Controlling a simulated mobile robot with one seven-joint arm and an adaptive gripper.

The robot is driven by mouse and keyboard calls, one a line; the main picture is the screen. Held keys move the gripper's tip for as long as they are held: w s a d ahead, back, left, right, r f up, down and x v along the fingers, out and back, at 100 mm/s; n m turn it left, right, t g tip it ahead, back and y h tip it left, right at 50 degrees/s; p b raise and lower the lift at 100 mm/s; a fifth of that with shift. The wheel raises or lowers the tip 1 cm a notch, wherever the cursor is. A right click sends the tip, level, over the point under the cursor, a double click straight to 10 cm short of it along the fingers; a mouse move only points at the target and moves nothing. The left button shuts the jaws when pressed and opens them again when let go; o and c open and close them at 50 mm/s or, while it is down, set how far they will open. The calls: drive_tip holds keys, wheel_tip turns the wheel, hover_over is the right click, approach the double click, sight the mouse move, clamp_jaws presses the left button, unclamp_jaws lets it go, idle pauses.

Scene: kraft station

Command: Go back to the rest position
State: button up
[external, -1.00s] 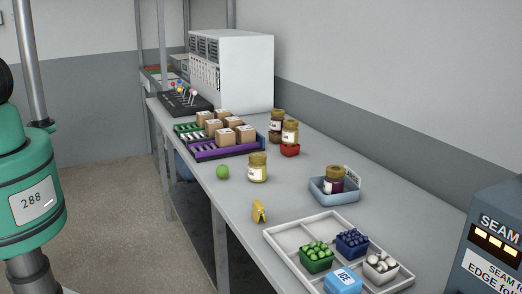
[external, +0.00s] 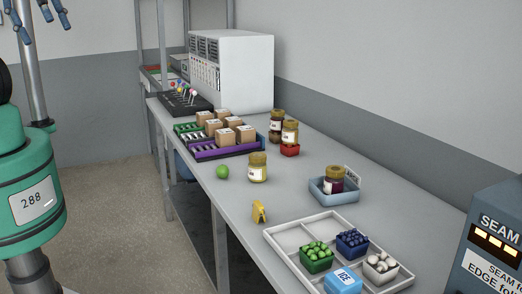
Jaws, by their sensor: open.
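My gripper (external: 40,22) shows at the top left edge of the external view, partly cut off by the frame. Its blue fingers are spread apart, point downward and hold nothing. It is high up, left of the workbench (external: 237,215) and well clear of everything on it.
On the bench stand a purple rack (external: 220,150) with small boxes, a green ball (external: 222,172), a jar (external: 258,168), a yellow clip (external: 259,211), a blue tray (external: 333,198) holding a jar, and a white divided tray (external: 288,237). A seam machine (external: 494,240) stands at the right.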

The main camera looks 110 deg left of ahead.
drive_tip(key=shift+f, duration=0.15)
wheel_tip(320, 180, down, 11)
drive_tip(key=b, duration=1.1)
